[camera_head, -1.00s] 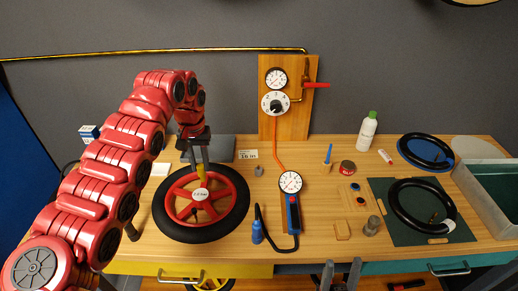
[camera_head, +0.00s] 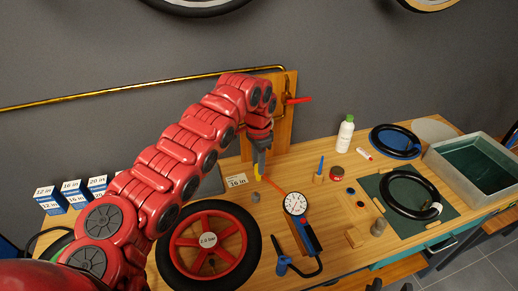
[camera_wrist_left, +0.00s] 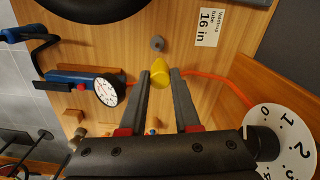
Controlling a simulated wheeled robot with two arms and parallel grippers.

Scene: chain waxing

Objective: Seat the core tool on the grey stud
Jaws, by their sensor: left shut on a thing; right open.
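The yellow core tool (camera_head: 258,174) is held in my left gripper (camera_head: 259,160), above the bench and pointing down. In the left wrist view the core tool (camera_wrist_left: 160,73) sits between the fingertips of the left gripper (camera_wrist_left: 160,80). The grey stud (camera_head: 255,196) stands on the bench top, just below the core tool in the head view. The stud also shows in the left wrist view (camera_wrist_left: 157,43), beyond the tool's tip and apart from it. My right gripper is not in view.
A red-rimmed wheel (camera_head: 209,240) lies left of the stud. A pressure gauge (camera_head: 296,203) with an orange hose is to the right. The 16 in card (camera_head: 237,181) lies behind the stud. A wooden board with a dial stands behind the arm.

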